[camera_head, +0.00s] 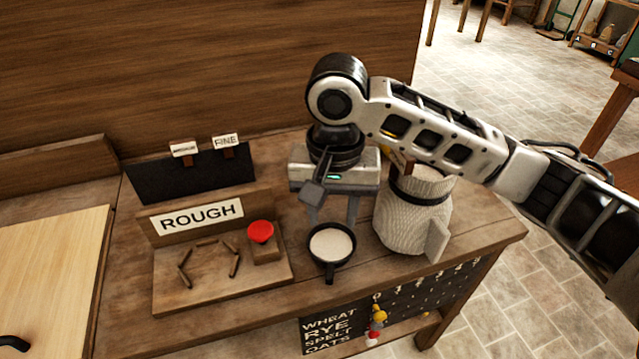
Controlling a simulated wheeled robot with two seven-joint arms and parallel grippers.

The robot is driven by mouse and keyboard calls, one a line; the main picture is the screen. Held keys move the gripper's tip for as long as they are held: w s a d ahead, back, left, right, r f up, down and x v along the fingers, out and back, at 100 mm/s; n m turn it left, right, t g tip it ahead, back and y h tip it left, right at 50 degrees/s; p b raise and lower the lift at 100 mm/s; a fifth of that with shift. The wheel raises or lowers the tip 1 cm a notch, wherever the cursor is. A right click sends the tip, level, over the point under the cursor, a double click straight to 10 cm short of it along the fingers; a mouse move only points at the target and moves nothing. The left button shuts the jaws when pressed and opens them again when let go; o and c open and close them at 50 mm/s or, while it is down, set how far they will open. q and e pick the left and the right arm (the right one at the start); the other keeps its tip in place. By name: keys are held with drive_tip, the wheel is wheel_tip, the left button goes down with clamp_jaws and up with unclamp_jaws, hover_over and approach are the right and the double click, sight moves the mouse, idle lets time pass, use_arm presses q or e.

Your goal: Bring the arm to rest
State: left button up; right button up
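My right arm (440,130) comes in from the right and bends down at a dark, rounded joint above the bench. My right gripper (332,212) hangs below it, pointing down, with a grey body and a small green light. Its two fingers stand apart, and I see nothing between them. The fingertips show just above and behind a round black pan (331,246) of pale flour; whether they touch it I cannot tell. My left gripper is not in view.
A pale sack (413,217) stands right of the gripper, partly behind my arm. Left are a red button (261,232), a ROUGH sign (197,216) and a wooden board (215,285) with several short sticks. The bench (485,240) ends at the right, with open floor beyond.

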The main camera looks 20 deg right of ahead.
drive_tip(key=s+a+f+n+t+y, duration=0.2)
drive_tip(key=s+a+f+n+y, duration=0.3)
drive_tip(key=f, duration=0.3)
drive_tip(key=s+d+f+n+t+h, duration=0.15)
drive_tip(key=s+d+f+h, duration=0.45)
drive_tip(key=s+d, duration=0.65)
drive_tip(key=w+a+f+t+y, duration=0.3)
drive_tip(key=w+f+t, duration=0.3)
drive_tip(key=f, duration=0.4)
drive_tip(key=shift+w+a+y, duration=0.2)
drive_tip(key=shift+a+y, duration=0.1)
drive_tip(key=shift+a, duration=0.6)
drive_tip(key=shift+t, duration=0.25)
